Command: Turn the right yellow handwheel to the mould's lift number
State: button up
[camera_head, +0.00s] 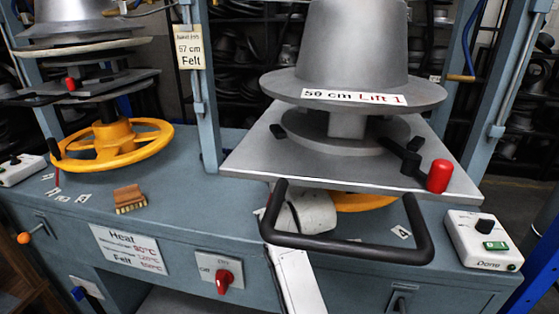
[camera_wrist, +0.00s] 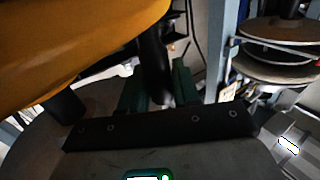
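The right yellow handwheel (camera_head: 362,202) shows only in part under the right press's grey plate (camera_head: 262,150). It fills the upper left of the wrist view (camera_wrist: 70,50). The grey mould (camera_head: 352,50) stands above that plate, and its label (camera_head: 352,97) reads "Lift 1" after a size in cm. In the wrist view, a black upright handle (camera_wrist: 153,62) beside the wheel stands between the dark green fingers of my gripper (camera_wrist: 160,88). The fingers appear close against it on both sides. In the head view the plate hides my gripper.
A black bar handle (camera_head: 345,248) juts out in front of the plate, near my arm. A white control box (camera_head: 484,240) stands at the right. The left press has another yellow handwheel (camera_head: 115,145). A brush (camera_head: 130,198) lies on the blue bench (camera_head: 195,215).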

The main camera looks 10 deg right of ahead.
jog(key=shift+o, duration=1.4)
jog(key=shift+a, duration=0.2)
jog(key=shift+d, duration=0.1)
jog(key=s, duration=0.3)
jog(key=s+d, duration=0.1)
jog(key=s, duration=0.3)
jog(key=s+d, duration=0.1)
jog(key=s, duration=0.2)
jog(key=shift+s+p, duration=0.3)
jog(key=shift+p, duration=0.1)
